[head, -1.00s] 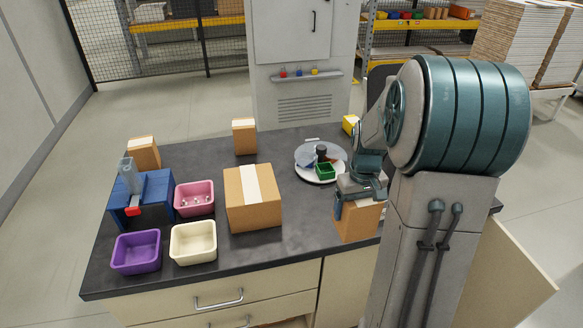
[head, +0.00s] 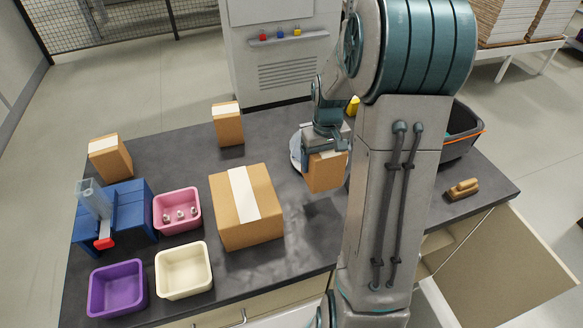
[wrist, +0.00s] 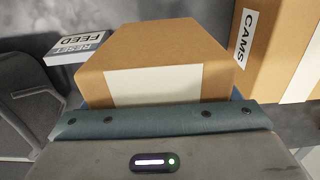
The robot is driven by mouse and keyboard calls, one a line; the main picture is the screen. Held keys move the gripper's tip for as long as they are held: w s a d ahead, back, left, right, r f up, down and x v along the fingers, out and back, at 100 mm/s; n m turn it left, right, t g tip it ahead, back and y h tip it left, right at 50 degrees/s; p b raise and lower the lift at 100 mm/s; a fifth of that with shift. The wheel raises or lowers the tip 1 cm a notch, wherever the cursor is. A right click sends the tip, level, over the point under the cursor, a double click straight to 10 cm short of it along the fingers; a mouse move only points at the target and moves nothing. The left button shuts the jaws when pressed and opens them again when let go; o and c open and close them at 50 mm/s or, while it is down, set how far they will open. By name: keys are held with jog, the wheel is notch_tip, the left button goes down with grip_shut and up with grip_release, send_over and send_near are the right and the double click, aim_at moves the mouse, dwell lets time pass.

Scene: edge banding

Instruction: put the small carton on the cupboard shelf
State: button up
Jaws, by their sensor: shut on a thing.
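The small carton (head: 325,173) is brown with a pale tape strip. My gripper (head: 325,148) is shut on it from above and holds it over the dark bench, right of the large carton. A shadow lies on the bench below and left of it. In the wrist view the held carton (wrist: 160,62) fills the middle, beyond my gripper's edge (wrist: 165,118). The cupboard's open door (head: 500,265) hangs at the bench's right front. The cupboard shelf is not visible; my column covers part of that front.
The large carton (head: 246,207) stands mid-bench, with two smaller cartons (head: 228,124) (head: 110,158) behind. Pink (head: 177,211), cream (head: 183,270) and purple (head: 117,288) bins and a blue device (head: 125,215) are left. A brush (head: 463,188) and dark bin (head: 458,145) are right.

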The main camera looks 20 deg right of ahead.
jog(key=shift+w+a+f+p, duration=0.45)
jog(key=shift+w+a+f, duration=0.55)
jog(key=shift+f, duration=0.5)
jog(key=shift+w+a+f+p, duration=0.4)
jog(key=shift+w+a+f, duration=0.35)
jog(key=shift+a+f, duration=0.65)
jog(key=shift+w+a+f+p, duration=0.45)
jog(key=shift+w+a+f, duration=0.5)
jog(key=shift+f, duration=0.7)
jog(key=shift+f, duration=0.15)
jog(key=o, duration=0.9)
jog(key=shift+s, duration=0.1)
jog(key=shift+o, duration=0.2)
